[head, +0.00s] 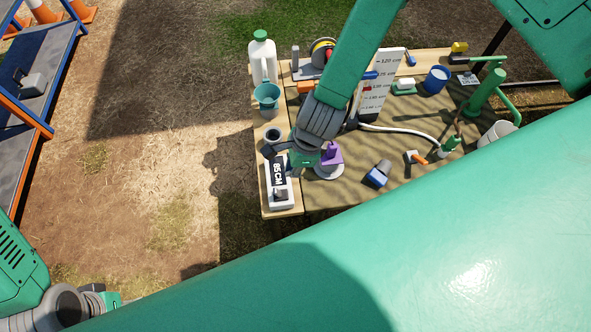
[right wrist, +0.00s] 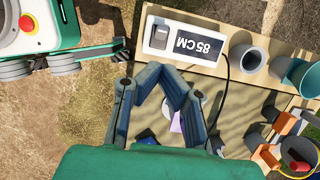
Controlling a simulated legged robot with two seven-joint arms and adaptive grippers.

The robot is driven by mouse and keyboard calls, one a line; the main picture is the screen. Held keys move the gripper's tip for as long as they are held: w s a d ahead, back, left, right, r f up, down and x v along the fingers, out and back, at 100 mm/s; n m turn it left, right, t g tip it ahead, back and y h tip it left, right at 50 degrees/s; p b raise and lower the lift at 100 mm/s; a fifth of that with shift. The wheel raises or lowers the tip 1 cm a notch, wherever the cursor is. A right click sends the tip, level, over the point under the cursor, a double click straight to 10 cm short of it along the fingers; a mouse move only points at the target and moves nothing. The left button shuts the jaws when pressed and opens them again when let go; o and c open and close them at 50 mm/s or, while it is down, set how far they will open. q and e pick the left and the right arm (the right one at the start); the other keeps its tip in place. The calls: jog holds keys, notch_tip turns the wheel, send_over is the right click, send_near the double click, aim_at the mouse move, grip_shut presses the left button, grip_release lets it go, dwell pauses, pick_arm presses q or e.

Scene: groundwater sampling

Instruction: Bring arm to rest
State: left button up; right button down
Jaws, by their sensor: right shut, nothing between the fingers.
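In the right wrist view the right gripper (right wrist: 168,76) shows two dark fingers, shut and empty. The white meter (right wrist: 156,34) lies beyond the fingertips there. A purple piece (head: 331,155) on a pale round base stands close to the right of the gripper in the head view. My left arm shows only at the bottom left; its fingers are hidden.
The wooden table (head: 297,108) holds a white jug (head: 262,58), a teal cup (head: 267,94), a cable reel (head: 322,51), a marked board (head: 379,90), a blue cup (head: 436,79) and a green pipe (head: 484,92). A blue-framed rack (head: 44,60) stands left. Bare ground lies between.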

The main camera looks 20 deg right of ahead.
jog(key=s+d+r+n+h, duration=0.2)
jog(key=s+d+n, duration=1.2)
jog(key=n, duration=0.7)
jog(key=shift+s+d+r+n+h, duration=0.15)
jog(key=shift+s+r+n+h, duration=0.3)
jog(key=shift+s, duration=0.8)
